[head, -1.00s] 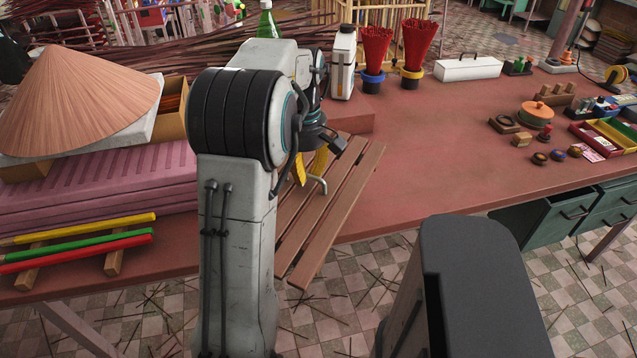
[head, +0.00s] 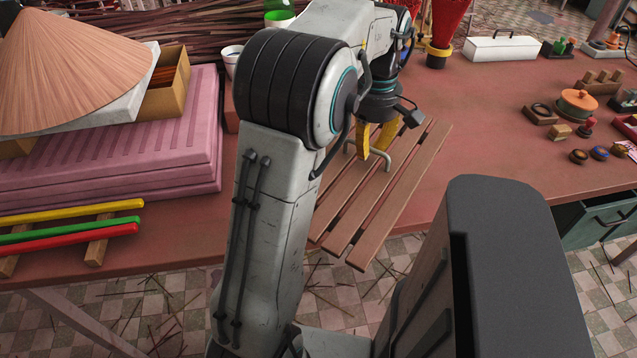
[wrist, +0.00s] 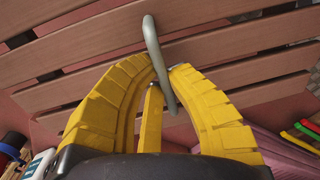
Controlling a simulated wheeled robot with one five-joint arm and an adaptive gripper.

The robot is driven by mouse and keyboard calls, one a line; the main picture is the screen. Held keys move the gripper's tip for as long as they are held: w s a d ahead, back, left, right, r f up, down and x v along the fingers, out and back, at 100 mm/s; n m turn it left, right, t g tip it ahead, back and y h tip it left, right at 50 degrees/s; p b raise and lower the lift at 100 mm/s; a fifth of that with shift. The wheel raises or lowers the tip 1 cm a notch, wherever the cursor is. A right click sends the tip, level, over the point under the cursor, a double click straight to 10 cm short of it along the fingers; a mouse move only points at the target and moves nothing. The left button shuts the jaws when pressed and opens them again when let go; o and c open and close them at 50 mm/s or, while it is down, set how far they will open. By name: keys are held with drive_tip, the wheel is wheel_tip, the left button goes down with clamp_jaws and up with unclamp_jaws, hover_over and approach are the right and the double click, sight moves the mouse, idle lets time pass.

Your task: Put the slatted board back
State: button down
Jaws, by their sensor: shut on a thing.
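The slatted board (head: 406,195) has several reddish-brown wooden slats with gaps between them and a grey metal bar handle (head: 351,151) on top. It is at the table's front edge, and its near corner sticks out past that edge. I cannot tell whether it rests on the table or hangs just above it. My gripper (head: 372,153) points down over the board, its yellow fingers shut on the handle. In the wrist view the fingers of my gripper (wrist: 163,82) close around the handle (wrist: 152,45), with the slats (wrist: 215,45) behind. My arm hides the board's left part.
Pink slabs (head: 110,170) with a straw hat (head: 70,70) above stand left. Yellow, green and red bars (head: 70,235) lie in front of them. An orange pot (head: 577,104) and small items stand right. A white box (head: 502,47) is at the back. The table (head: 490,130) is clear right of the board.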

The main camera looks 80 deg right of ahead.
drive_tip(key=shift+w+d, duration=0.1)
drive_tip(key=shift+w+d+f, duration=0.75)
drive_tip(key=shift+w+f, duration=1)
drive_tip(key=shift+w+d+f, duration=0.75)
drive_tip(key=shift+w+f, duration=0.95)
drive_tip(key=shift+w, duration=0.1)
drive_tip(key=shift+w+d+f, duration=0.75)
drive_tip(key=shift+w+f, duration=1)
drive_tip(key=c, duration=1.3)
unclamp_jaws()
drive_tip(key=shift+a+f, duration=0.1)
drive_tip(key=shift+f, duration=0.2)
drive_tip(key=shift+w+d+r, duration=0.1)
drive_tip(key=shift+w+r, duration=0.05)
drive_tip(key=shift+r, duration=1.7)
drive_tip(key=shift+w+d+r, duration=0.1)
drive_tip(key=shift+r, duration=1.75)
